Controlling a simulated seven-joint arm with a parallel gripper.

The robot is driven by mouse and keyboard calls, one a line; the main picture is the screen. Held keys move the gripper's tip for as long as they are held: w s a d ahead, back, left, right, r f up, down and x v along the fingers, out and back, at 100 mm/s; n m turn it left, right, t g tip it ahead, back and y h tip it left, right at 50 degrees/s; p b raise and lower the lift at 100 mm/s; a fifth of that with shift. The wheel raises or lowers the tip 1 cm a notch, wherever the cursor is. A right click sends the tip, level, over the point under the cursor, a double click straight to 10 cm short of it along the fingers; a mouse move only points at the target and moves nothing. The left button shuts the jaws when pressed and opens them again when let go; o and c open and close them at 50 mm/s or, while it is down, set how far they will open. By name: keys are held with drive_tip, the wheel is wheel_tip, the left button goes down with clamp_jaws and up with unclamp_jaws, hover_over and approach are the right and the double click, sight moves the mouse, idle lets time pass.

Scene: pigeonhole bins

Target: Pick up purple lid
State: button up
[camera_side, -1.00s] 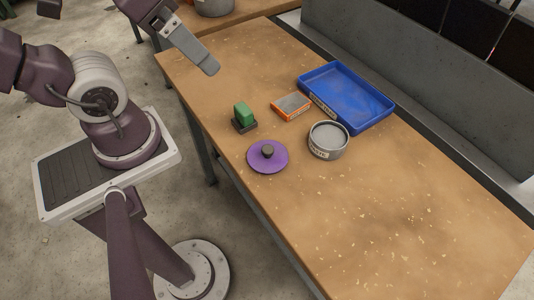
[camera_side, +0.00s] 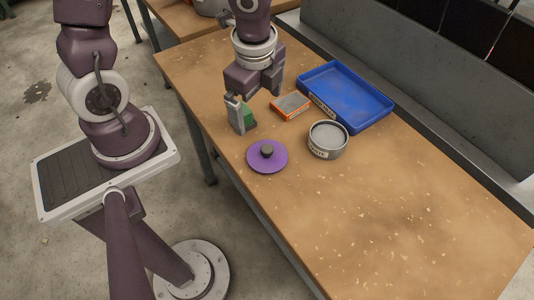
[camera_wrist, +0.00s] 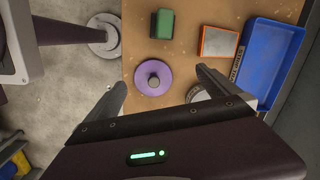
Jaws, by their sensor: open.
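The purple lid (camera_side: 267,157) is a flat round disc with a dark knob (camera_side: 267,151) in its middle. It lies on the table near the left edge, and it also shows in the wrist view (camera_wrist: 152,78). My gripper (camera_side: 256,107) is open and empty, above the table and behind the lid in the side view. In the wrist view my two fingers (camera_wrist: 162,80) are spread wide, with the lid showing between and beyond them. The green block (camera_side: 248,117) is partly hidden behind a finger in the side view.
A grey round tin (camera_side: 328,140) stands right of the lid. An orange-edged box (camera_side: 290,105) and a blue tray (camera_side: 352,122) lie farther back. In the wrist view the green block (camera_wrist: 162,23) is clear of my fingers. The front of the table is free.

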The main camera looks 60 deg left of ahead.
sight(267, 149)
drive_tip(key=d+f+m, duration=0.2)
drive_tip(key=f, duration=0.1)
drive_tip(key=d+f+m+g+h, duration=0.1)
drive_tip(key=f, duration=0.1)
drive_tip(key=shift+s, duration=0.1)
wheel_tip(267, 149, down, 6)
drive_tip(key=shift+d+f, duration=0.15)
drive_tip(key=shift+f, duration=0.05)
drive_tip(key=c, duration=1.5)
drive_tip(key=r, duration=0.6)
drive_tip(key=w+r, duration=0.1)
drive_tip(key=r, duration=0.3)
drive_tip(key=shift+d, duration=0.1)
drive_tip(key=w+d+r, duration=0.1)
drive_tip(key=w, duration=0.3)
drive_tip(key=w+d+r+m, duration=0.1)
drive_tip(key=w+d, duration=0.1)
drive_tip(key=w, duration=0.2)
drive_tip(key=w+d+r+m, duration=0.1)
drive_tip(key=w+d, duration=0.1)
drive_tip(key=w, duration=0.3)
drive_tip(key=shift+w+r, duration=0.1)
drive_tip(key=shift+r, duration=0.25)
